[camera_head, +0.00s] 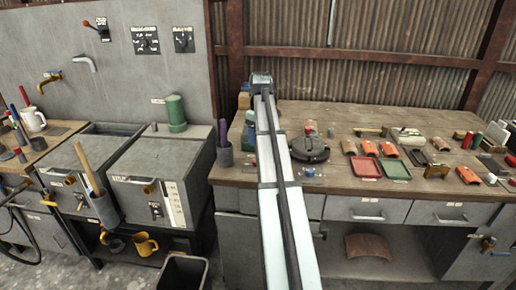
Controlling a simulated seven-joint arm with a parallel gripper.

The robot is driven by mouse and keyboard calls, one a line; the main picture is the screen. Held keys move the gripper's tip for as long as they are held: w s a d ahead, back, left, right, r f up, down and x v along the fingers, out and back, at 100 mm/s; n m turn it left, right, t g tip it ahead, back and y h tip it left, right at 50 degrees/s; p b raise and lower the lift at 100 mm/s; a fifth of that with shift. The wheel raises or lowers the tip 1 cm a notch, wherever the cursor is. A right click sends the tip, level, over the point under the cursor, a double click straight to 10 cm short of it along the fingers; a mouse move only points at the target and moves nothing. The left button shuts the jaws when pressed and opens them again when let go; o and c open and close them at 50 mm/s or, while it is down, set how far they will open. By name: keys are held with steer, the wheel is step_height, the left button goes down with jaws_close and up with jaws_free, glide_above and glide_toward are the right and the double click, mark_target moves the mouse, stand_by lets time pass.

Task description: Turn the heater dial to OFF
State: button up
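Two dark dial plates with pale markings, a larger one (146,40) and a smaller one (183,39), are on the grey wall panel at the upper left. Their lettering is too small to read, so I cannot tell which is the heater dial or where either points. Two grey metal boxes below, a left one (68,160) and a right one (150,160), carry small knobs on their fronts. A long pale beam, possibly my arm, runs from the bottom centre to the back of the workbench, right of the panel. I cannot make out my gripper's fingers.
A red-knobbed lever (97,28) and two taps are left of the dial plates. A green cylinder (175,112) stands on the right box. A wooden workbench (340,110) at right holds tiles, trays and a round black object (310,149). A black bin (183,272) stands below.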

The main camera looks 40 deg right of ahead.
steer(key=shift+d+r, duration=0.1)
steer(key=shift+r, duration=1.95)
